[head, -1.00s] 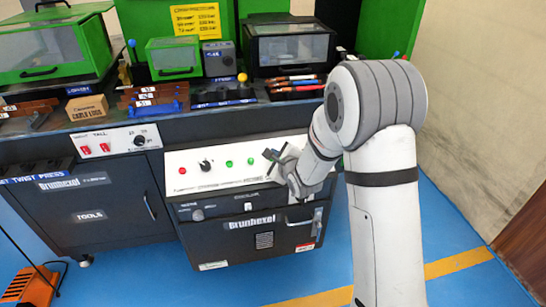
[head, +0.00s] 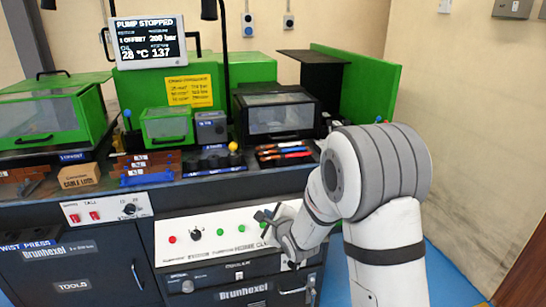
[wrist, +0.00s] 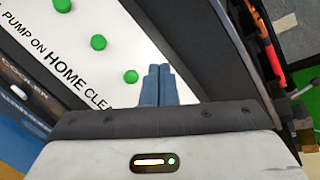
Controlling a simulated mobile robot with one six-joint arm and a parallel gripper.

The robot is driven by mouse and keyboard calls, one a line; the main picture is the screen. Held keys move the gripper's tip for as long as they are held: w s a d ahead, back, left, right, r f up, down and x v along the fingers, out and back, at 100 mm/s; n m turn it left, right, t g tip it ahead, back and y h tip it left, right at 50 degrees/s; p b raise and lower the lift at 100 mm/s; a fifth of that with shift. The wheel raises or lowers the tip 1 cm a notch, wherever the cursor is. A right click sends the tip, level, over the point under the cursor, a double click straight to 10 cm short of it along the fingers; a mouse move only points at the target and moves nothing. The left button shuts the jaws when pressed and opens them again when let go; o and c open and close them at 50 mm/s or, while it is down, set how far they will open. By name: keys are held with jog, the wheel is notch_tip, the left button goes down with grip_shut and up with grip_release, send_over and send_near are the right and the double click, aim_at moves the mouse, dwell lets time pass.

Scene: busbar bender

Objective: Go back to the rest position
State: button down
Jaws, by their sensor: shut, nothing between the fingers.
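My gripper (head: 264,218) is in front of the white control panel (head: 215,226) of the bender, near its right end. In the wrist view its two blue-grey fingers (wrist: 157,85) are together, with nothing between them. Green buttons (wrist: 98,42) and the printed word HOME show on the panel beside the fingers. I cannot tell whether the fingertips touch the panel. My arm comes in from the right and is bent at the elbow.
The monitor (head: 150,42) reads PUMP STOPPED. A dark case with a clear lid (head: 278,115) stands on the bench, and red and blue handled tools (head: 284,152) lie before it. A cardboard box (head: 79,176) is at the left. A beige wall (head: 455,140) is at the right.

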jog(key=s+d+r+n+g+h+p, duration=0.2)
jog(key=s+d+r+n+p, duration=0.35)
jog(key=r, duration=0.25)
jog(key=s+d+r+n+g+h+p, duration=0.25)
jog(key=s+d+r+n+p, duration=0.2)
jog(key=s+d+r, duration=0.35)
jog(key=s+d+r+n+g+p, duration=0.2)
jog(key=s+r+n+g+p, duration=0.1)
jog(key=s, duration=0.7)
jog(key=s+d+r+n+g+h+p, duration=0.1)
jog(key=s+d+r+n+g+p, duration=0.1)
jog(key=s+r+n+p, duration=0.4)
jog(key=s+r+n+g, duration=0.1)
jog(key=s+r, duration=0.2)
jog(key=s, duration=0.1)
jog(key=shift+d+r+n, duration=0.25)
jog(key=shift+n, duration=0.05)
jog(key=shift+w, duration=0.1)
